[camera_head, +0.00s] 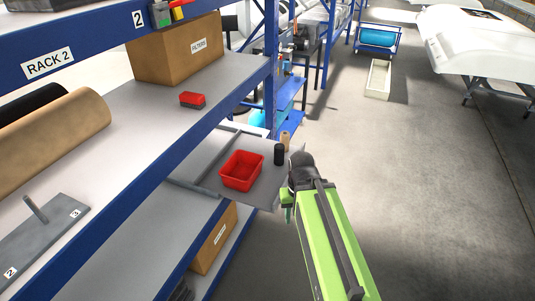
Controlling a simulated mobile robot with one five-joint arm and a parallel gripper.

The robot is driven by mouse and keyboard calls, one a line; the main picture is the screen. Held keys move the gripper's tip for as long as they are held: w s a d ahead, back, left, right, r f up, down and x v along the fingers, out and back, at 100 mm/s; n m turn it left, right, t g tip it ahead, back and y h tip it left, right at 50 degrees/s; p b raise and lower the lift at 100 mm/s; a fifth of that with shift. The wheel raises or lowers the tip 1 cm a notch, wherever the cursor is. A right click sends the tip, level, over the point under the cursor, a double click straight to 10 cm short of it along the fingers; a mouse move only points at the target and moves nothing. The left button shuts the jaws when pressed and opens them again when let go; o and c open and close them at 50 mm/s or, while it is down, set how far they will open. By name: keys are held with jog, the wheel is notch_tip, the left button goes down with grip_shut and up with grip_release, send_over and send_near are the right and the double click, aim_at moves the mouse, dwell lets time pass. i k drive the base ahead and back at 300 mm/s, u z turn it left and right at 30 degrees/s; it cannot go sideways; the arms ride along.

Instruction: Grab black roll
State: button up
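A small black roll (279,154) stands upright near the right edge of a grey pull-out shelf, beside a slim tan roll (285,140). A larger black roll (32,103) lies at the far left on the upper shelf, behind a big tan roll and partly hidden. My green arm reaches in from the bottom right. My gripper (287,206) is at its far end, just right of and nearer than the small black roll, with a visible gap to it. Its fingers are mostly hidden, so its opening does not show.
A red bin (241,170) stands on the pull-out shelf, left of the small rolls. A blue rack post (271,65) rises behind. A "FILTERS" box (175,48), a small red box (193,99) and a grey plate (45,235) with a peg are on the upper shelf.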

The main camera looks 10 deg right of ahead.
aim_at(279, 155)
jog(key=u, duration=0.2)
jog(key=i, duration=0.85)
jog(key=z, duration=0.2)
jog(key=k, duration=0.65)
jog(key=u, duration=3.55)
jog(key=k, duration=1.3)
jog(key=z, duration=0.4)
